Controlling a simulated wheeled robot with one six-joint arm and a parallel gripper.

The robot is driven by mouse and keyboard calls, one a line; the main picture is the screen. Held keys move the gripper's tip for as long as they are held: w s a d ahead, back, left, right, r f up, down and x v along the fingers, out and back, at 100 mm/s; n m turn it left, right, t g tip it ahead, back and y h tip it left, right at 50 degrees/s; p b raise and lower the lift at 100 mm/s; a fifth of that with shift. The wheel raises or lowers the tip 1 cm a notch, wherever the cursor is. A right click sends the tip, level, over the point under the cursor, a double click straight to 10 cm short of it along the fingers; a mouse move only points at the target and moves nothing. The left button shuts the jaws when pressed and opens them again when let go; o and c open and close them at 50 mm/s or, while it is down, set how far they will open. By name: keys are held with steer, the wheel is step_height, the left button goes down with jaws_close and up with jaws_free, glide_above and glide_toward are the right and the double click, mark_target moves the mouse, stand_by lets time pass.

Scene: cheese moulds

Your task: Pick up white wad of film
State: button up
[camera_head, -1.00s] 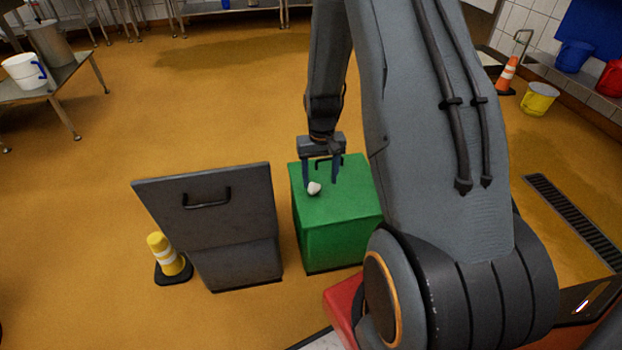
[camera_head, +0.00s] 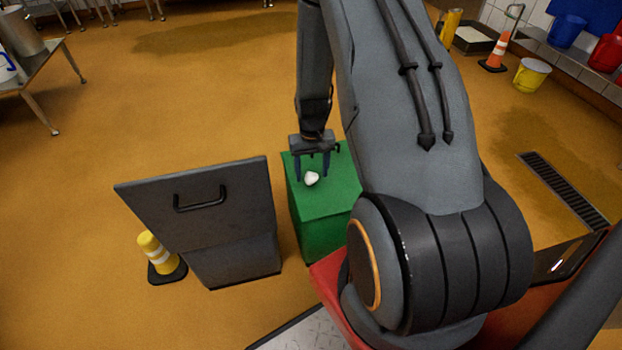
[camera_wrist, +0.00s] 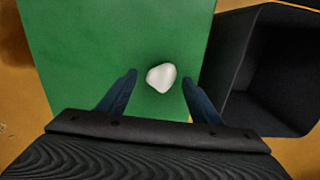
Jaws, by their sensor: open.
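The white wad of film (camera_head: 312,178) is a small rounded lump lying on the top of a green box (camera_head: 320,232). My gripper (camera_head: 313,178) is open and empty, pointing down over the green box. In the wrist view its two dark blue fingers (camera_wrist: 160,78) are spread wide. I cannot tell exactly how high the fingertips are above the box top.
A dark grey bin (camera_head: 232,240) with a sloped, handled panel stands just left of the green box; its open dark inside (camera_wrist: 282,70) shows in the wrist view. The orange floor (camera_head: 180,110) behind is clear.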

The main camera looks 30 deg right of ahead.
steer(key=shift+f, duration=0.7)
steer(key=shift+c, duration=0.3)
steer(key=c, duration=1)
steer(key=shift+r, duration=0.15)
